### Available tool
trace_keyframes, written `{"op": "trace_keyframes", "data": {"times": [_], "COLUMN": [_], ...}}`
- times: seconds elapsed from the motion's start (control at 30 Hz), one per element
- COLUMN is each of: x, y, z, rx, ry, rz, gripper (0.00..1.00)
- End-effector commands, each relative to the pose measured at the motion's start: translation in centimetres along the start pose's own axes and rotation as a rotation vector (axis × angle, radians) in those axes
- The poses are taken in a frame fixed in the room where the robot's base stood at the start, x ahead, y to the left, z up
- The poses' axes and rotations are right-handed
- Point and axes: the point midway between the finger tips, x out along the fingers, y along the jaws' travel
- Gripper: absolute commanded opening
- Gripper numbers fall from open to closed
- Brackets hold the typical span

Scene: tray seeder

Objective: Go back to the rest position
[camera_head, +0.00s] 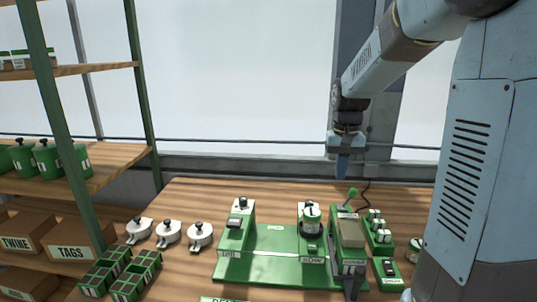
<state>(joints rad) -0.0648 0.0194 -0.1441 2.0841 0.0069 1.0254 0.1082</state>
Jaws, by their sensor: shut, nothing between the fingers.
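My gripper (343,165) hangs from my arm at the upper right, pointing down. Its fingers are shut with nothing between them. It is in the air above the back part of the wooden table, over the right side of the green seeder (277,268).
Several white lidded discs (199,235) and green cell trays (123,273) lie at the table's left. A shelf with green pots and labelled boxes (79,241) stands left. The back left tabletop is clear.

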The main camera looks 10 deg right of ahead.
Motion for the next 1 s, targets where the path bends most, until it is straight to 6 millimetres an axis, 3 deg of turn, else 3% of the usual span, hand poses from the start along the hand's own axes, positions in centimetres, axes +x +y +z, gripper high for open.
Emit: {"op": "trace_keyframes", "data": {"times": [0.5, 1.0], "x": [-5.8, -7.8], "y": [0.2, 0.6], "z": [9.3, 18.8], "rx": [-0.077, -0.156], "ry": [0.191, 0.389], "rz": [-0.046, -0.053], "gripper": [0.00, 0.00]}}
